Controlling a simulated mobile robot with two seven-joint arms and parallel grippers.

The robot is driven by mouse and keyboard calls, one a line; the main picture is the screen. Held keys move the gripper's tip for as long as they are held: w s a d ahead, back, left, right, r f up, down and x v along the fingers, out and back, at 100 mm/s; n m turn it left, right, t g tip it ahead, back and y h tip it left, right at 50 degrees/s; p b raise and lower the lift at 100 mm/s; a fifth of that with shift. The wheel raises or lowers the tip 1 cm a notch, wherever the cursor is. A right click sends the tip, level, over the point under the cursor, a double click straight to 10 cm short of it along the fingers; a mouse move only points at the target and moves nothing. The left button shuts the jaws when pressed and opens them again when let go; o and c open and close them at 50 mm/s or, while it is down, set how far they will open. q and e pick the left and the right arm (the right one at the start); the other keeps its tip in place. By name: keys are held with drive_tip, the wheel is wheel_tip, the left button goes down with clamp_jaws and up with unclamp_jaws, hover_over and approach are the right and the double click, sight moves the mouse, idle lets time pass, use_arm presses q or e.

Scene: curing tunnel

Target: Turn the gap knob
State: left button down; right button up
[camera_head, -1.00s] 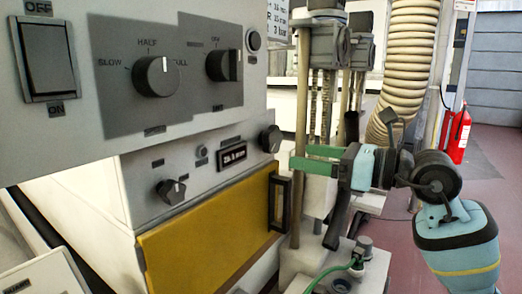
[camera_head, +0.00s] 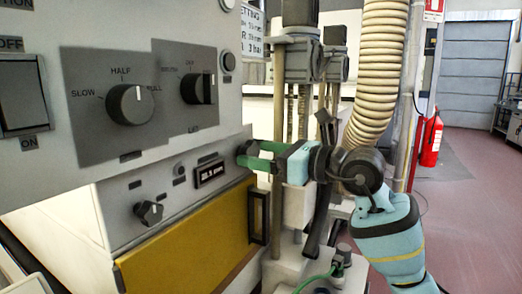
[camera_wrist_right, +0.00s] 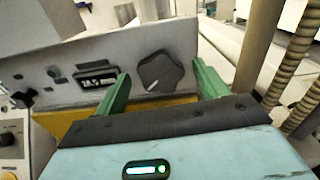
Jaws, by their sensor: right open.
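The dark, lobed knob (camera_head: 246,149), which I take for the gap knob, sits at the right end of the grey panel beside the small display (camera_head: 210,172). Its own label is not readable. My right gripper (camera_head: 254,154) is open, its green fingers reaching in from the right at the knob. In the right wrist view the knob (camera_wrist_right: 160,72) shows between the two spread fingers, with a white pointer mark toward its lower left. I cannot tell whether the fingers touch it. My left gripper is not in view.
Above are two larger knobs (camera_head: 130,104) and an off/on switch (camera_head: 22,95). A smaller knob (camera_head: 149,212) sits lower left. A yellow door (camera_head: 190,245) with a dark handle (camera_head: 258,216) lies below. A metal post (camera_head: 277,130) and ribbed hose (camera_head: 378,80) stand close by.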

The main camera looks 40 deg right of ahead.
drive_tip(key=shift+w+a, duration=0.15)
drive_tip(key=shift+w, duration=0.15)
